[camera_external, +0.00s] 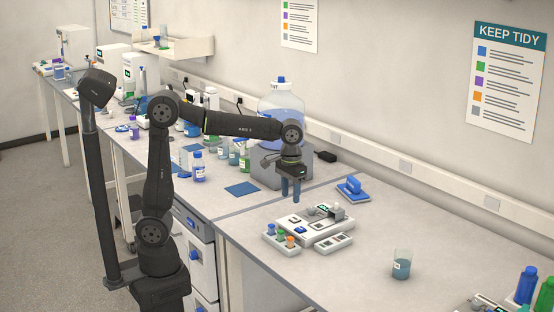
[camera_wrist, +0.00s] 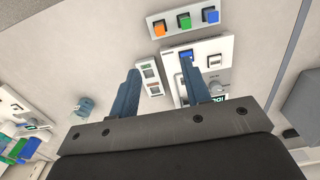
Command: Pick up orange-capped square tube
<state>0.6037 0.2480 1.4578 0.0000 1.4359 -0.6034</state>
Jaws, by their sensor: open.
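The orange-capped square tube (camera_external: 290,241) stands in a small white rack (camera_external: 281,250) on the bench, at the end of a row with a green-capped and a blue-capped tube. In the wrist view its orange cap (camera_wrist: 159,28) is at the left of the row near the top. My gripper (camera_external: 291,188) points down above the bench, behind and above the white device and the rack. In the wrist view its two blue fingers (camera_wrist: 165,88) are apart with nothing held between them. The tube bodies are mostly hidden by the rack.
A white device (camera_external: 315,226) with a small screen sits beside the rack. A white two-slot block (camera_external: 333,243) lies at its right. A beaker of blue liquid (camera_external: 401,264) stands further right. A large carboy (camera_external: 281,110) is behind my gripper. The bench front is clear.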

